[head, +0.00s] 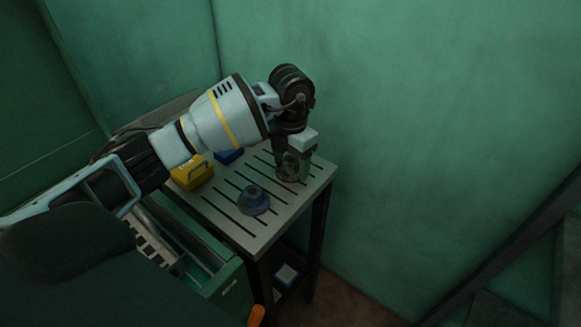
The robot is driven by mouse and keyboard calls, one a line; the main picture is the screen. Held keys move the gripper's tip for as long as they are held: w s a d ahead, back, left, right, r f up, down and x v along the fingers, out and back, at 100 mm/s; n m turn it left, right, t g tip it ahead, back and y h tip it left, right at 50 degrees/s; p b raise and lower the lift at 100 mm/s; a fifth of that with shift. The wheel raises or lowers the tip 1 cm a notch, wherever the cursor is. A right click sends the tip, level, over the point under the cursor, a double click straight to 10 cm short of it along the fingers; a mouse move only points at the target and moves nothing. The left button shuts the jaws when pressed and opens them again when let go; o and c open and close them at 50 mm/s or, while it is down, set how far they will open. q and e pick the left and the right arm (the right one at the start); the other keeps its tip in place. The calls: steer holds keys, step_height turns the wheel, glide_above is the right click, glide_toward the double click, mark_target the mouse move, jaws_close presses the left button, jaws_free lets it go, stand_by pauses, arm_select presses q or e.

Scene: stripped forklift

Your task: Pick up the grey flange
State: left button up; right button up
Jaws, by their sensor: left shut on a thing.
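My left gripper (292,168) points down over the far right part of the slotted metal table (225,213). It is shut on a grey flange (289,176), which is mostly hidden by the fingers. I cannot tell whether the flange touches the tabletop or is just above it. A round blue-grey flanged part (253,200) with a raised hub sits on the table, nearer to me and to the left of the gripper. My right gripper is not in view.
A yellow box (191,173) and a blue item (229,156) stand at the table's back left, partly behind my left arm. An open green drawer (232,291) is in front. Green walls close in behind. A small light box (286,273) lies below the table.

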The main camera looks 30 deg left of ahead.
mark_target(291, 159)
arm_select(q)
steer(key=shift+r, duration=0.2)
steer(key=shift+r, duration=0.5)
step_height(291, 159, up, 2)
steer(key=shift+r, duration=0.25)
steer(key=s+d+r, duration=0.1)
steer(key=s+d, duration=0.7)
steer(key=s, duration=0.5)
steer(key=shift+s+d, duration=0.3)
